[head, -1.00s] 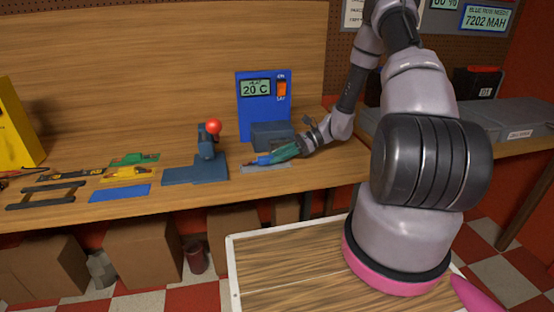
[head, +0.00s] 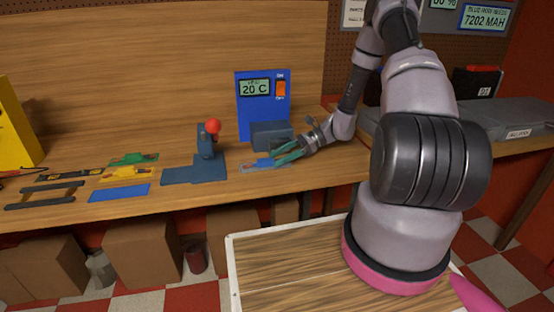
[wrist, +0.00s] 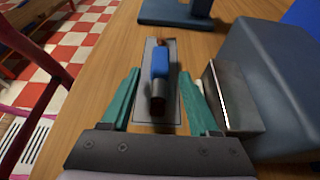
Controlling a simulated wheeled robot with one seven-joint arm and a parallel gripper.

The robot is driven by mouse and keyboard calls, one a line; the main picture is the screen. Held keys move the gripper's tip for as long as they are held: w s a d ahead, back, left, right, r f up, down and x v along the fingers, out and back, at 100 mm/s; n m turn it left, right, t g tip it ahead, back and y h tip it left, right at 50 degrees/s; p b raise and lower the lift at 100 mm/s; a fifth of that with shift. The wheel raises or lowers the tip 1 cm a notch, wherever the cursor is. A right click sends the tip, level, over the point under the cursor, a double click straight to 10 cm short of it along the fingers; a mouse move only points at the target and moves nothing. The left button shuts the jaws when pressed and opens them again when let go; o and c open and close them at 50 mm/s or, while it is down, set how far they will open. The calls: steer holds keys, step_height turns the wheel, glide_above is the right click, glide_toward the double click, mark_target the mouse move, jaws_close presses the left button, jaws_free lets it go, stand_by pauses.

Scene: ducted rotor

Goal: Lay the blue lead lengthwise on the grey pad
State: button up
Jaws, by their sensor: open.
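The blue lead (wrist: 159,65) lies lengthwise on the grey pad (wrist: 146,108) in the wrist view, its long side along the pad's length, with a dark end toward me. In the head view the blue lead (head: 262,162) rests on the grey pad (head: 248,169) in front of a dark blue-grey block. My gripper (wrist: 160,92) is open, its green fingers on either side of the lead's near end and apart from it. It also shows in the head view (head: 286,155), low over the pad's right part.
The dark blue-grey block (wrist: 262,85) with a metal plate (wrist: 234,97) stands close to the right finger. A blue press with a red knob (head: 212,128) stands left of the pad. Green, yellow and blue items (head: 125,172) lie farther left.

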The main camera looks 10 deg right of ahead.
steer(key=v, duration=1.1)
steer(key=s+a+r+n+h, duration=0.2)
steer(key=s+r+n+h, duration=0.15)
steer(key=r, duration=0.65)
steer(key=s+a+r+n+h, duration=0.2)
steer(key=s+r+n+h, duration=0.15)
steer(key=r, duration=0.75)
steer(key=s+a+r+n+t+h, duration=0.1)
steer(key=s+r+n+t+h, duration=0.3)
steer(key=s+r, duration=1)
steer(key=s+n+t, duration=0.1)
steer(key=n+t, duration=0.1)
steer(key=t, duration=0.1)
steer(key=shift+s+a+r+n, duration=0.15)
steer(key=shift+r+n, duration=0.05)
steer(key=shift+n, duration=0.2)
